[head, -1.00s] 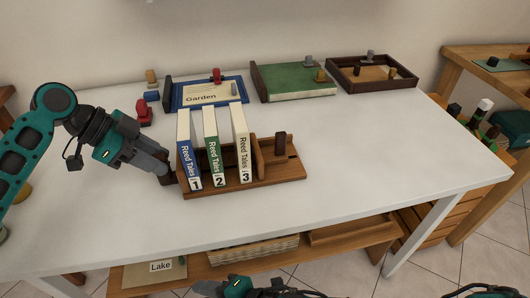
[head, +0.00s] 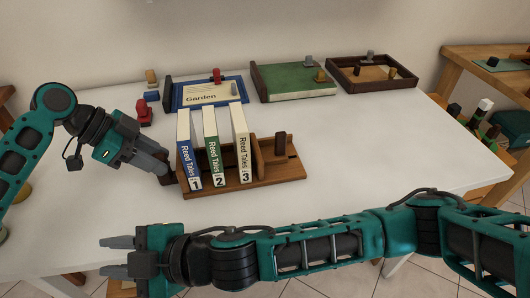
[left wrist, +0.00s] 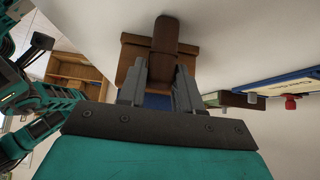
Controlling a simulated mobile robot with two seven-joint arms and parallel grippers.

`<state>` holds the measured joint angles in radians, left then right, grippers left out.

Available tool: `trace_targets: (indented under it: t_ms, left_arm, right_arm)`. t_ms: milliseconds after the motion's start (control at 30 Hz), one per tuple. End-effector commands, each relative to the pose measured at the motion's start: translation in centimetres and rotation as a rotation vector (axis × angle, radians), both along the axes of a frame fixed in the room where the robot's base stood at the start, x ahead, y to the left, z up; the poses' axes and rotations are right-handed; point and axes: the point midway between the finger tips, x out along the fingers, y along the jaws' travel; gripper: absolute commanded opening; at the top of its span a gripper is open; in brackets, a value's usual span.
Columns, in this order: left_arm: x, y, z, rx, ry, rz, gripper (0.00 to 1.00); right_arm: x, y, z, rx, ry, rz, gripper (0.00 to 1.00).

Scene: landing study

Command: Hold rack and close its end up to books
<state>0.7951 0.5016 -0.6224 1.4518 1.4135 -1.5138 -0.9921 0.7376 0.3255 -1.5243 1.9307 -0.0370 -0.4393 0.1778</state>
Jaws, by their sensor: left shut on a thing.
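The wooden book rack (head: 290,171) stands on the white table. Three upright books lean slightly in its left part: Reed Tales 1 (head: 189,150), Reed Tales 2 (head: 214,148) and Reed Tales 3 (head: 242,145). An upright wooden end panel (head: 257,158) stands right of book 3, with a dark upright handle (head: 281,146) further right. Whether the panel touches book 3, I cannot tell. My left gripper (head: 170,172) is shut on the rack's left end; its fingers flank brown wood in the left wrist view (left wrist: 162,75). My right gripper (head: 112,257) is open and empty, left of the rack's front.
Behind are a Garden book on a blue tray (head: 210,93), a green book (head: 297,80) and a dark-framed tray (head: 372,75). A red piece (head: 144,117) lies at the left. My right arm crosses the table's front edge. The table right of the rack is clear.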

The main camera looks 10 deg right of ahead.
Motion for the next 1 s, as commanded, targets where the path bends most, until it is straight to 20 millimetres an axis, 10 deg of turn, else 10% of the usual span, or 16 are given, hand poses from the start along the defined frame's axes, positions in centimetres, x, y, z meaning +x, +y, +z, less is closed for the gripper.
trace_targets:
  t_ms: [300,633,800,1000]
  left_arm:
    - [0.0,-0.1,0.1,-0.001,-0.001,-0.001,0.00]
    - [0.0,-0.1,0.1,-0.002,-0.001,-0.001,0.00]
    - [0.0,-0.1,0.1,-0.002,-0.001,-0.001,0.00]
    - [0.0,0.0,0.1,-0.001,-0.001,-0.001,0.00]
  right_arm:
    - [6.8,-4.3,13.9,0.379,-0.014,-0.097,0.33]
    - [9.4,-11.3,27.3,0.631,-0.337,-0.050,0.33]
    - [7.9,-9.7,28.1,0.446,-0.899,0.167,0.33]
    - [7.7,-8.6,23.9,0.100,-1.531,0.539,0.33]
